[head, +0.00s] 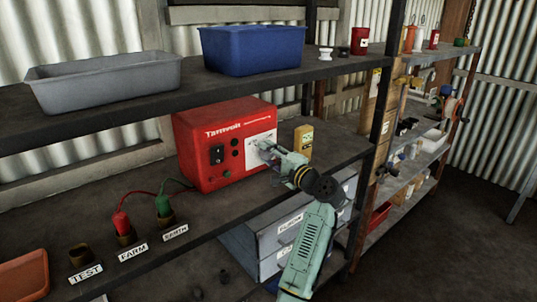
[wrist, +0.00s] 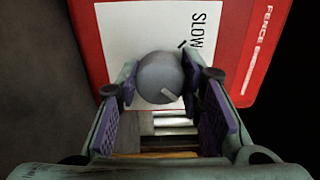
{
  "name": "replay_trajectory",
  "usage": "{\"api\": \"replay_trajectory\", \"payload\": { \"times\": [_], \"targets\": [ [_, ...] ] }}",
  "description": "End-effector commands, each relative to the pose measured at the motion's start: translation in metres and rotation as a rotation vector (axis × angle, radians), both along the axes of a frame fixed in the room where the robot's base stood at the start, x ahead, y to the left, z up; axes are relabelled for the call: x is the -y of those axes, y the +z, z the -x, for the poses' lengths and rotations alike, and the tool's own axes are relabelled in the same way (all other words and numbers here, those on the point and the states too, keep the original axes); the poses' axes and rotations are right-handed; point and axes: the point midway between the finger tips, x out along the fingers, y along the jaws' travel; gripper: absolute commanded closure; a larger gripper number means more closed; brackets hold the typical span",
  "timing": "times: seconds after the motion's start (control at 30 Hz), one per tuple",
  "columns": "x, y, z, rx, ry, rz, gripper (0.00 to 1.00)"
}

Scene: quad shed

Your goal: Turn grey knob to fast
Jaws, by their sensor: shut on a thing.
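The grey knob (wrist: 158,74) is round and sits on the white panel (wrist: 118,30) of the red Tamvolt box (head: 215,155). A pale mark on the knob points to the lower right in the wrist view. The word SLOW (wrist: 199,31) is printed sideways beside the knob, to its upper right. No FAST label can be seen. My gripper (head: 271,154) is at the panel, its purple-padded fingers (wrist: 161,86) on either side of the knob and shut on it. In the head view my gripper hides the knob.
A small yellow box (head: 303,141) stands just right of the red box. Red and green plugs (head: 121,222) with cables stand at the shelf's front left. A blue bin (head: 252,48) and a grey tray (head: 105,82) sit on the shelf above. Grey drawers (head: 285,240) are below.

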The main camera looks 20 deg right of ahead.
Motion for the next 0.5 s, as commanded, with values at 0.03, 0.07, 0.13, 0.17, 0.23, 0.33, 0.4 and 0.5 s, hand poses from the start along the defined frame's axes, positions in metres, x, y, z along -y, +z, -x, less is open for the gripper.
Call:
{"api": "replay_trajectory", "payload": {
  "times": [0.03, 0.07, 0.13, 0.17, 0.23, 0.33, 0.4, 0.5],
  "targets": [
    [-0.0002, -0.0002, 0.0001, -0.001, 0.001, -0.002, 0.94],
    [-0.0002, -0.0002, 0.0001, -0.001, 0.001, -0.002, 0.94],
    [-0.0002, -0.0002, 0.0001, 0.0, 0.001, -0.001, 0.66],
    [-0.0002, -0.0001, 0.0001, 0.0, 0.001, -0.001, 0.64],
    [-0.0002, -0.0001, 0.0001, 0.0, 0.001, -0.001, 0.59],
    [-0.0001, -0.0001, 0.0, 0.0, 0.001, 0.0, 0.52],
    [-0.0001, 0.0, -0.0001, 0.0, 0.001, 0.0, 0.47],
    [-0.0001, 0.0, 0.0, 0.0, 0.0, 0.0, 0.46]
  ]
}}
